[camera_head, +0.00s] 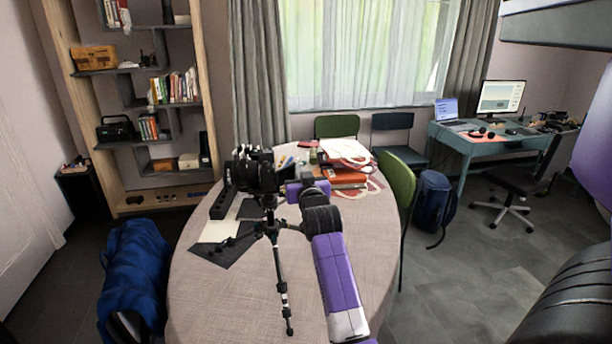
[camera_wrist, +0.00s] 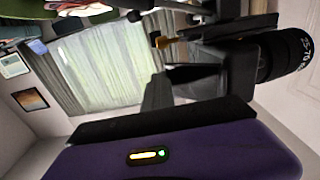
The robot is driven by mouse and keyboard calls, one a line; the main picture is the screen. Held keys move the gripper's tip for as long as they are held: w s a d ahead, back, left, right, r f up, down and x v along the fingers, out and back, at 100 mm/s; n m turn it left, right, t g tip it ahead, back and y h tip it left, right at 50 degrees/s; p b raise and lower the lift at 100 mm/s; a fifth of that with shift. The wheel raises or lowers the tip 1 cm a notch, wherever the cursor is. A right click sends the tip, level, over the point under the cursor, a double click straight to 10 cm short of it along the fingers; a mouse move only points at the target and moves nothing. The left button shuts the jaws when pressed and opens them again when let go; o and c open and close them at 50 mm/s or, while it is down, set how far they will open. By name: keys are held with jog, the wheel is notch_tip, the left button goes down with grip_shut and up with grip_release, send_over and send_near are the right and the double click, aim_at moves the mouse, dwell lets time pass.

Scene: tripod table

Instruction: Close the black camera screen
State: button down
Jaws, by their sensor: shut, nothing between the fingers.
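The black camera (camera_head: 255,172) stands on a black tripod (camera_head: 274,232) on the round table. In the wrist view the camera's dark body (camera_wrist: 222,62) fills the upper right, with its lens (camera_wrist: 284,52) pointing right. I cannot clearly tell the screen from the dark body, or how far it stands open. My gripper (camera_head: 284,187) is shut and empty, just to the right of the camera in the head view. In the wrist view its dark fingers (camera_wrist: 165,90) are close to the camera body; I cannot tell whether they touch.
The round table (camera_head: 200,300) holds a dark folder with paper (camera_head: 220,228) at left and red books (camera_head: 345,178) behind my gripper. A green chair (camera_head: 398,185) is at its right. A blue bag (camera_head: 137,275) lies on the floor at left. A bookshelf (camera_head: 200,80) stands behind.

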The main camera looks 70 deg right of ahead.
jog(key=shift+w+d, duration=0.3)
jog(key=shift+w, duration=0.25)
dwell(1.6)
jog(key=shift+s, duration=0.1)
